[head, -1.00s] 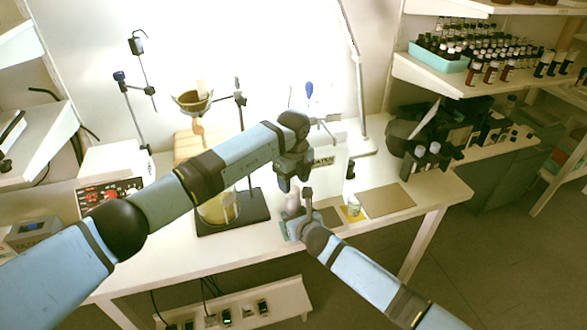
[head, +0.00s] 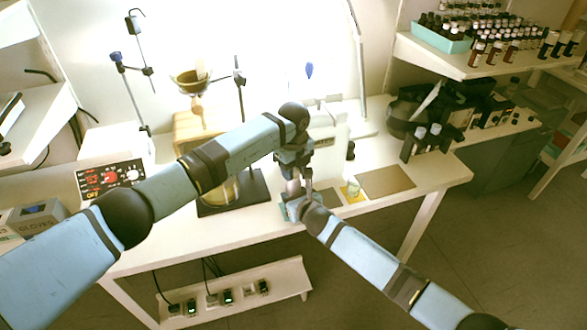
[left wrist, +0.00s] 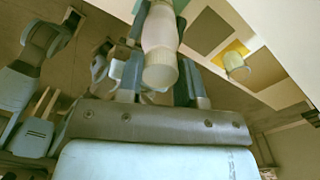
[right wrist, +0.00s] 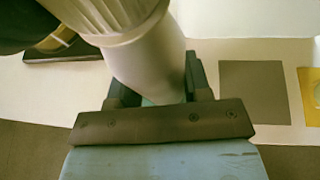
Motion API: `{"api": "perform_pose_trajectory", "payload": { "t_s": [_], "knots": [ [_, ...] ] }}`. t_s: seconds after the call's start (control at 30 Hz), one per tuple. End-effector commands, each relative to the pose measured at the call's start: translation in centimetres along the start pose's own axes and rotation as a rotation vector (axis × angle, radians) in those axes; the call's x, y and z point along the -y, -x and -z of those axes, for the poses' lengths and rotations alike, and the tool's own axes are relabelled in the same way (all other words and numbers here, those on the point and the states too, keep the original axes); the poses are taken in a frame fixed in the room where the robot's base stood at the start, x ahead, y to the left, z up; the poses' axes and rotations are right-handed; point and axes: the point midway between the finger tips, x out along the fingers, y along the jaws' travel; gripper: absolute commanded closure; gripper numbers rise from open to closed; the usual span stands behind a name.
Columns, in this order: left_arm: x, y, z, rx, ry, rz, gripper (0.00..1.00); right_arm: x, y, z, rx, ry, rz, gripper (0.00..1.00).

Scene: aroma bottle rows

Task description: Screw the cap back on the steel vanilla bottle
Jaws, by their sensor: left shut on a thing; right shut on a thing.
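The pale steel bottle (right wrist: 155,65) shows large in the right wrist view, tilted in the picture. Its body is between the fingers of my right gripper (right wrist: 160,88), which is shut on it. A pale ribbed cap (right wrist: 108,18) is at the bottle's top end. In the left wrist view the ribbed cap (left wrist: 160,74) lies between the fingers of my left gripper (left wrist: 160,88), which is shut on it. In the head view my left gripper (head: 292,176) is directly above my right gripper (head: 302,196). I cannot tell whether cap and neck are fully seated.
A white cup (head: 353,189) stands on a yellow mat, beside a brown mat (head: 388,182), right of the grippers. A dark stand base (head: 250,195) with a beaker is to the left.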

Motion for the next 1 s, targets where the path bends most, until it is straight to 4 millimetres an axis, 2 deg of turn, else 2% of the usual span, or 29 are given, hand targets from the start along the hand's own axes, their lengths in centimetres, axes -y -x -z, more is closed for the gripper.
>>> {"api": "perform_pose_trajectory", "payload": {
  "t_s": [0.23, 0.53, 0.57, 0.6, 0.67, 1.0],
  "knots": [
    [0.0, 0.04, -0.06, 0.002, -0.256, 0.0, 0.94, 0.01, 0.0, 0.0, 0.0, 0.0, 0.0, 1.0],
    [-0.02, -0.02, 0.0, 0.0, -0.286, -0.001, 0.94, 0.01, 0.0, 0.0, 0.0, 0.0, 0.0, 1.0],
    [-0.02, -0.02, -0.01, 0.0, -0.286, 0.0, 0.62, 0.01, 0.0, 0.01, 0.0, 0.0, 0.0, 1.0],
    [-0.02, -0.02, -0.01, 0.0, -0.286, 0.0, 0.52, 0.01, 0.0, 0.01, 0.0, 0.0, 0.0, 1.0],
    [-0.02, -0.02, -0.01, 0.0, -0.285, 0.0, 0.41, 0.01, 0.0, 0.01, 0.0, 0.0, 0.0, 1.0],
    [0.01, 0.39, -0.03, 0.001, -0.284, 0.001, 0.41, 0.01, 0.0, 0.0, 0.0, 0.0, 0.0, 1.0]
  ]
}}
